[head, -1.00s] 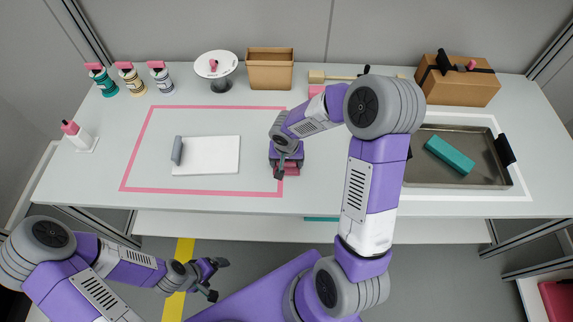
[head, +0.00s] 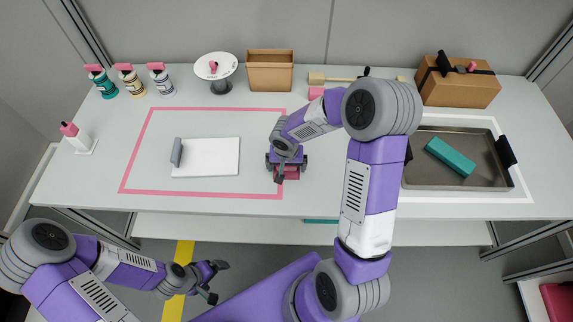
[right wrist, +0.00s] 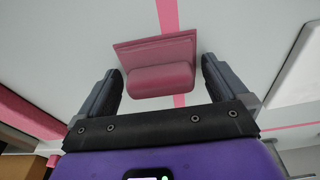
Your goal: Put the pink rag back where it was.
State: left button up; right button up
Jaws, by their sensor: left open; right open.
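The pink rag (right wrist: 155,68) lies on the white tabletop over the right line of the pink tape outline. It has a flat flap and a thicker raised part. In the head view it shows only partly (head: 288,173), below my right gripper (head: 287,162). My right gripper is open, with one finger on each side of the rag in the right wrist view; I see gaps between the fingers and the rag. My left gripper (head: 217,280) is open and empty, in front of the table's front edge.
Inside the pink outline (head: 135,150) lie a white board (head: 212,157) and a grey roller-like piece (head: 176,152). A metal tray (head: 425,178) with a teal block (head: 450,157) is at right. Bottles (head: 130,80), a brown bin (head: 270,72) and a box (head: 475,88) line the back.

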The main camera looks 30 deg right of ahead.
aim_at(286, 174)
pick_arm(q)
notch_tip(286, 174, up, 4)
jog(key=p, duration=0.3)
jog(key=shift+f, duration=0.2)
pick_arm(e)
notch_tip(286, 174, up, 12)
jog(key=s, duration=0.1)
jog(key=shift+s+a, duration=0.25)
jog(key=shift+a, duration=0.2)
jog(key=shift+f, duration=0.1)
